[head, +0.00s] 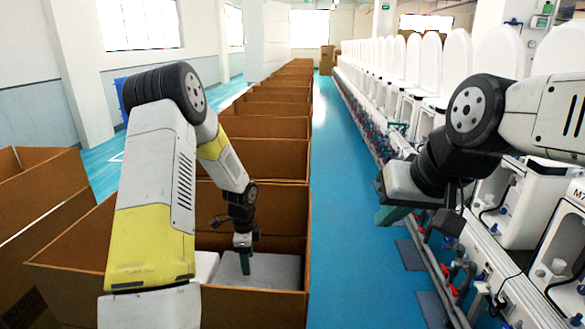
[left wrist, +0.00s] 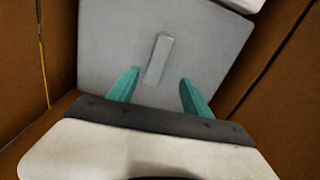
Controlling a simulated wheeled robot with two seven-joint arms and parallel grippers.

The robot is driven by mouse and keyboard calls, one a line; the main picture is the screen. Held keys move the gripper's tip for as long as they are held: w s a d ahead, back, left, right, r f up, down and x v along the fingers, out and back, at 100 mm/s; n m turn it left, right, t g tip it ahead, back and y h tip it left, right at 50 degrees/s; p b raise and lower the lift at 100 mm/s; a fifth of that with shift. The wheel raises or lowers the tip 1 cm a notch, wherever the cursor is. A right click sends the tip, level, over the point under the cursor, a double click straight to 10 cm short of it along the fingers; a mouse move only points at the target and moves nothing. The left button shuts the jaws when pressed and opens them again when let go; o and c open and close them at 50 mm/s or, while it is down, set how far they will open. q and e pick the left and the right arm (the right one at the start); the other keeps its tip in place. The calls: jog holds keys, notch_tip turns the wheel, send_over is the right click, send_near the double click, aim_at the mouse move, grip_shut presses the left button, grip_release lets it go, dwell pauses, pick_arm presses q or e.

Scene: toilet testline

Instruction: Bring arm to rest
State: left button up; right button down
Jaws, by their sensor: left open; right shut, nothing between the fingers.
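My left gripper (head: 245,262) reaches down into an open cardboard box (head: 304,250) in the head view. In the left wrist view the two green fingers of my left gripper (left wrist: 158,92) are apart, with nothing between them. Beyond them lies a grey-white slab (left wrist: 105,30) with a raised pale bar (left wrist: 159,58) on it. The slab also shows in the head view (head: 280,272), inside the box. I cannot tell whether the fingertips touch it. My right gripper (head: 392,214) hangs at the right, above the blue floor, with its fingers together and empty.
A row of cardboard boxes (head: 270,128) runs back from the near box. Another open box (head: 40,190) stands at the left. A line of white toilets (head: 457,60) on a bench with hoses and fittings stands at the right. The blue aisle (head: 340,180) between is clear.

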pick_arm(q)
jog(key=s+r+n+t, duration=0.2)
jog(key=s+r+n, duration=0.2)
jog(key=r, duration=0.8)
jog(key=s+r+n+t, duration=0.1)
jog(key=s+r+n, duration=0.35)
jog(key=r, duration=0.75)
jog(key=s+d+r+n+t+h, duration=0.2)
jog(key=s+r+n, duration=0.6)
jog(key=s, duration=0.8)
notch_tip(320, 180, up, 2)
jog(key=shift+d+r+t, duration=0.15)
jog(key=shift+d+t, duration=0.2)
jog(key=shift+t, duration=0.05)
